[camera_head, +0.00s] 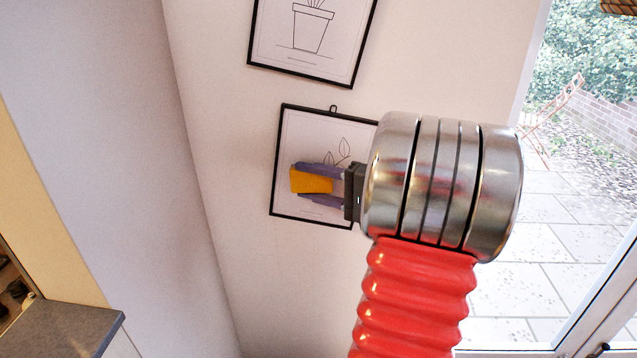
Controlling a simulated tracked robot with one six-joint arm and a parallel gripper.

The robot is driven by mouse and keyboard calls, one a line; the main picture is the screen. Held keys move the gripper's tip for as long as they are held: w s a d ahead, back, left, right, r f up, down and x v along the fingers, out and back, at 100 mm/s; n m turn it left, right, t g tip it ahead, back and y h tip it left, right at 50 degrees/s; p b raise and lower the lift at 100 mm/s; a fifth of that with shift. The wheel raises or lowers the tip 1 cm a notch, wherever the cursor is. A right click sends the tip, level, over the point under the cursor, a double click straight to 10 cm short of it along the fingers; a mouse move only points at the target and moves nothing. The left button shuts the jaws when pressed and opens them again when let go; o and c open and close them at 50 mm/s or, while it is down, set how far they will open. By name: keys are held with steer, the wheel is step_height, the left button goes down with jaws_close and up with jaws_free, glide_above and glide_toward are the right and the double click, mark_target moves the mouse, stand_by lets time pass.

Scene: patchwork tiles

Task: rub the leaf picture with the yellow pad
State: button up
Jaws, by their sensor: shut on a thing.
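The leaf picture (302,130) hangs on the white wall in a thin black frame, with a small hanging loop at its top. Line-drawn leaves show in its upper right part. My gripper (308,183) is in front of the picture, its two purple-grey fingers pointing left. It is shut on the yellow pad (311,181), which lies between the fingers over the lower left part of the picture. I cannot tell whether the pad touches the picture's surface. My arm's metal wrist hides the right side of the picture.
Another framed picture, of a potted plant (312,30), hangs just above. A wall corner runs down to the left. A grey countertop (62,328) is at the lower left. A large glass door (560,200) with a paved patio behind it is on the right.

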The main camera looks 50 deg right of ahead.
mark_target(292, 178)
steer(key=shift+w+a+r, duration=0.15)
steer(key=shift+w+a, duration=0.2)
steer(key=shift+w, duration=0.1)
steer(key=shift+w+a+r, duration=0.2)
steer(key=shift+w+a, duration=0.4)
steer(key=shift+w, duration=0.1)
steer(key=shift+w+a+r, duration=0.2)
steer(key=shift+w+a, duration=0.4)
steer(key=shift+w, duration=0.1)
steer(key=shift+s+a, duration=0.95)
steer(key=shift+a, duration=0.25)
steer(key=shift+s+a, duration=0.9)
steer(key=shift+a, duration=0.25)
steer(key=shift+a, duration=0.1)
steer(key=shift+s+a, duration=0.9)
steer(key=shift+a, duration=0.2)
